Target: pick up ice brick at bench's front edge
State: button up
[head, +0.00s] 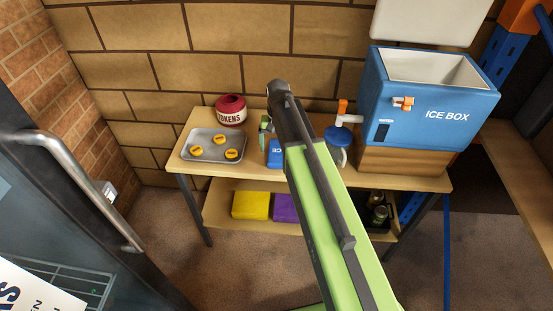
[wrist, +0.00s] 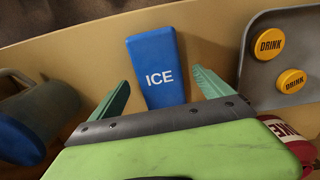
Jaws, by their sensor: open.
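The ice brick (head: 275,153) is a blue block at the bench's front edge, partly hidden behind my arm in the head view. In the wrist view the ice brick (wrist: 153,65) shows whole enough to read its white ICE lettering. My gripper (wrist: 160,92) is open, with one green finger on each side of the near end of the brick. I cannot tell whether the fingers touch it. In the head view my gripper (head: 266,124) is mostly hidden by my arm. The wooden bench (head: 260,178) carries the brick.
A grey tray (head: 194,134) with yellow DRINK tokens (head: 231,154) and a red TOKENS pot (head: 230,110) stand left of the brick. A blue-grey jug (head: 338,148) and a blue ICE BOX (head: 430,112) stand right. A yellow item (head: 251,206) lies on the lower shelf.

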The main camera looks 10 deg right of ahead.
aim_at(277, 150)
notch_tip(277, 150, down, 3)
jog(key=shift+r+b, duration=0.15)
jog(key=shift+b, duration=0.5)
jog(key=shift+r, duration=0.2)
jog(key=c, duration=1.8)
jog(key=shift+c, duration=0.2)
jog(key=shift+r+p, duration=0.1)
jog(key=shift+p, duration=0.25)
notch_tip(277, 150, up, 10)
jog(key=p, duration=0.9)
jog(key=shift+p, duration=0.35)
